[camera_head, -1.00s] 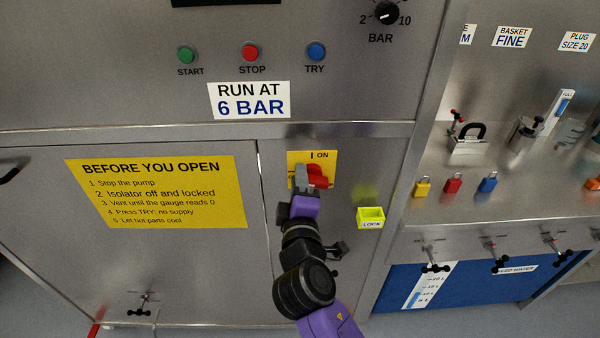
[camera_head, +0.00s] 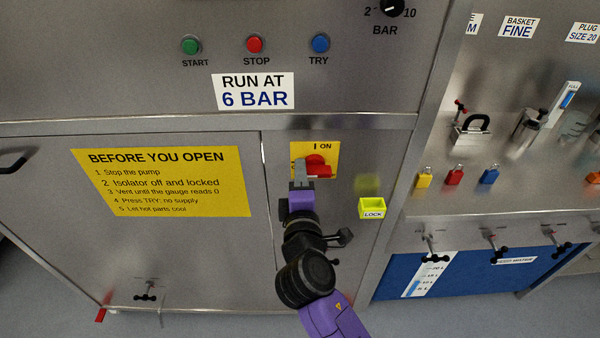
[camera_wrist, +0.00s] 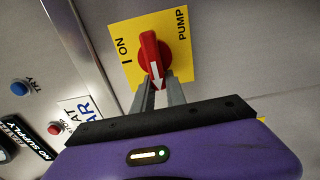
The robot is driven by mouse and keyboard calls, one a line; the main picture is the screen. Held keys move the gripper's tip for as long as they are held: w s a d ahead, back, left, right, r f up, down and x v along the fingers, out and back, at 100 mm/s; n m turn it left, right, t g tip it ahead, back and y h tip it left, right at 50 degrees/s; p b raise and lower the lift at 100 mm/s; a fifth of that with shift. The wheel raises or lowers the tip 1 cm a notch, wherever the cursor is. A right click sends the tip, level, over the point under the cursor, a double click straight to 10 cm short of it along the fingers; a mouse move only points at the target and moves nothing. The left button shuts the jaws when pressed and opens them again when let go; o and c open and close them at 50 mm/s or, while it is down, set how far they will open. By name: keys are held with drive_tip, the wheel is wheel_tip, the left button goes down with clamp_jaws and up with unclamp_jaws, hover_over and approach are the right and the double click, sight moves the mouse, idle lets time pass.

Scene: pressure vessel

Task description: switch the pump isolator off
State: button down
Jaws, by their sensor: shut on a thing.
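The pump isolator is a red rotary handle (camera_head: 318,162) on a yellow plate (camera_head: 328,147) marked "I ON" at its top. In the wrist view the red handle (camera_wrist: 150,46) carries a white arrow. The arrow points toward my gripper, away from the "I ON" mark, roughly to the plate's left side. My gripper (camera_wrist: 160,88) is shut on the handle, one grey finger on each side of its arrow end. In the head view my gripper (camera_head: 299,172) covers the plate's lower left, so any marking there is hidden.
A yellow lock box (camera_head: 372,208) is fixed to the right of the isolator. Yellow, red (camera_head: 454,175) and blue padlocks sit on the bench at right. START, STOP (camera_head: 255,44) and TRY buttons are above. A yellow instruction sign (camera_head: 160,180) is on the left door.

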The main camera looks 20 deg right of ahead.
drive_tip(key=c, duration=1.4)
unclamp_jaws()
drive_tip(key=shift+s+d+f+h, duration=0.1)
drive_tip(key=shift+d+f+h, duration=0.2)
drive_tip(key=shift+d, duration=0.4)
drive_tip(key=shift+o, duration=0.2)
drive_tip(key=shift+a+r, duration=0.2)
drive_tip(key=shift+a, duration=0.15)
drive_tip(key=b+v, duration=0.1)
drive_tip(key=v, duration=0.6)
drive_tip(key=shift+s+b, duration=0.35)
drive_tip(key=shift+o, duration=0.2)
drive_tip(key=shift+a, duration=0.1)
